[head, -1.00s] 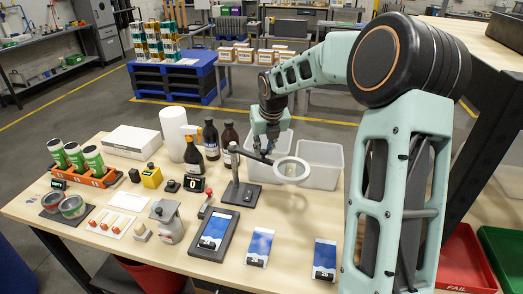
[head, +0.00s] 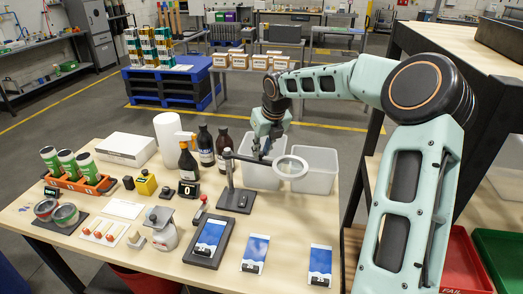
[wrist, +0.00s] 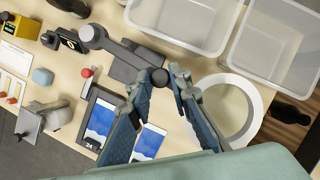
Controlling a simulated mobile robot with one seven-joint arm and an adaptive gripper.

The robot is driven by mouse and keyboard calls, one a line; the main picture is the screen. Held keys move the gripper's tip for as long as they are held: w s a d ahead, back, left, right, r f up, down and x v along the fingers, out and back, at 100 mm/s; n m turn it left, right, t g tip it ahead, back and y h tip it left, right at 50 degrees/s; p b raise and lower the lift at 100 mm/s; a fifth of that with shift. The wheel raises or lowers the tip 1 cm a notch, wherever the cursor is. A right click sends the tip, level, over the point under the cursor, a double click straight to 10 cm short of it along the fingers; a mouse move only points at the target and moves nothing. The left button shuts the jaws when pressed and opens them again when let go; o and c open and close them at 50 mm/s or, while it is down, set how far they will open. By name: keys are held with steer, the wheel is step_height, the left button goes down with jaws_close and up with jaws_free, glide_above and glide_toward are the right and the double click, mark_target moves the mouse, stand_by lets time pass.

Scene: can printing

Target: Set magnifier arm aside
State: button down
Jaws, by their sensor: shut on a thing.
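The magnifier arm (head: 246,158) reaches right from a dark upright post on a flat base (head: 235,201). Its pale lens ring (head: 291,174) is at the right end, in front of the clear bins. In the wrist view the bar (wrist: 118,46) runs to a dark round joint, and the ring (wrist: 254,92) lies to the right. My gripper (head: 265,152) comes down from above at the joint end of the bar. Its blue fingers (wrist: 160,82) are shut on the magnifier arm near this joint. The exact contact is partly hidden.
Two clear bins (head: 316,180) stand behind the ring. Dark spray and pump bottles (head: 206,146) stand behind and left of the post. A framed blue card (head: 208,241) and two loose blue cards (head: 255,252) lie in front. Bare table shows right of the post.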

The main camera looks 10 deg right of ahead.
mark_target(263, 154)
steer(key=c, duration=1.8)
jaws_free()
steer(key=v, duration=0.3)
steer(key=shift+s+d, duration=0.2)
steer(key=shift+s, duration=0.2)
steer(key=s+d, duration=0.2)
steer(key=s, duration=0.9)
